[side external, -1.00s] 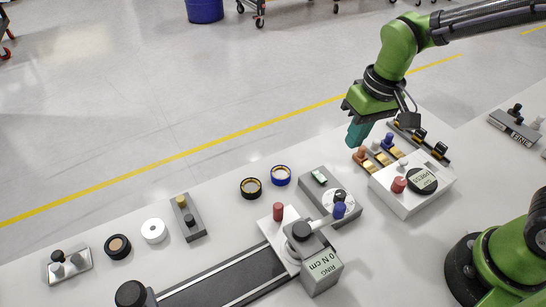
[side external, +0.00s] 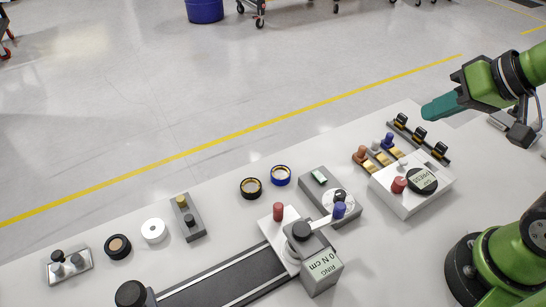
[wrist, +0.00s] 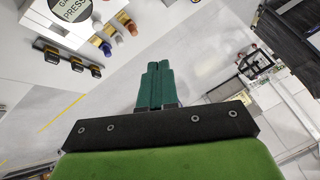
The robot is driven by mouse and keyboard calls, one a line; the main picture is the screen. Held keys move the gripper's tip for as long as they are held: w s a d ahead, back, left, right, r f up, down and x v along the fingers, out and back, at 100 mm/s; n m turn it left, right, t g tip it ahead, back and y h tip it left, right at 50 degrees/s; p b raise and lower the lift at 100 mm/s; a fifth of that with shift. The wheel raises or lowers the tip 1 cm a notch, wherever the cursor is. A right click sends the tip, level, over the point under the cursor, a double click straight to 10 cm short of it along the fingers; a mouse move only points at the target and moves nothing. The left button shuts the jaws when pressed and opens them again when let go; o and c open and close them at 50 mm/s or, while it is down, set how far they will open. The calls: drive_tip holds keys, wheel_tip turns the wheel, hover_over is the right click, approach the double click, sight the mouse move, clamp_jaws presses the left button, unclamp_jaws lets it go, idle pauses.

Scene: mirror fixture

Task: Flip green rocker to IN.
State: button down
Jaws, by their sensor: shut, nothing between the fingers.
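I cannot clearly make out a green rocker or an IN label. A small pale green piece (side external: 320,177) sits on a grey block with a white dial (side external: 330,190) in the side view; I cannot tell whether it is a rocker. My gripper (side external: 428,112) has teal fingers, shut and empty. It points left, in the air near the table's back edge, by the rail with black and gold pieces (side external: 420,134). In the wrist view, the shut fingers (wrist: 158,68) point toward the floor area, with the rail pieces (wrist: 70,57) to the left.
A white box (side external: 405,195) with a red knob and black PRESS disc stands right of centre. Coloured plugs (side external: 375,146) stand behind it. A torque fixture marked RING (side external: 322,265) with a dark track is in front. Rings (side external: 251,188) and small blocks lie left.

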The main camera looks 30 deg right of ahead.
drive_tip(key=n+g+h, duration=0.2)
drive_tip(key=n+g, duration=0.5)
drive_tip(key=n, duration=1.5)
hover_over(323, 178)
wheel_tip(323, 178, down, 6)
drive_tip(key=shift+f, duration=0.1)
wheel_tip(323, 178, down, 14)
